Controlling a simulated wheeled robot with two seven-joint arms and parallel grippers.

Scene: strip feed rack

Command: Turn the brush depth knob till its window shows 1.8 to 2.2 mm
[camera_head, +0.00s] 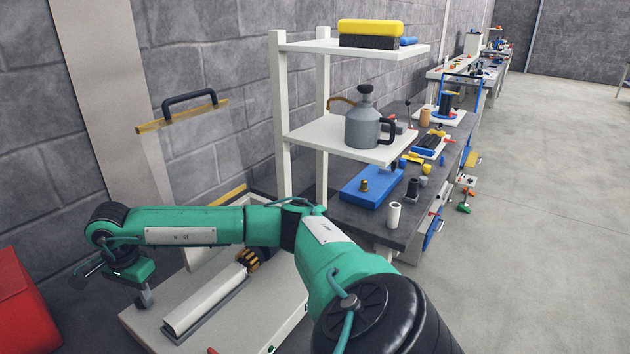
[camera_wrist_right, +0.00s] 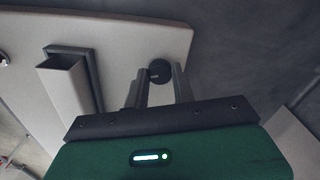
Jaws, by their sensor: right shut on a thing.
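The brush depth knob, a small black disc with a pale mark (camera_wrist_right: 160,66), shows in the right wrist view on a pale machine top. My right gripper (camera_wrist_right: 161,80) has its two fingers on either side of it and is shut on it. In the head view my right gripper (camera_head: 144,300) points down at the left edge of the pale machine top (camera_head: 150,322); the knob is hidden there. I cannot make out the knob's window or any reading. My left gripper is not in view.
A white bar (camera_head: 205,303) with a striped brown-and-black end piece (camera_head: 247,260) lies on the machine. A clear raised guard (camera_head: 190,140) with a black handle stands behind. A red box (camera_head: 22,305) is at left. Shelves (camera_head: 345,138) and a cluttered bench stand right.

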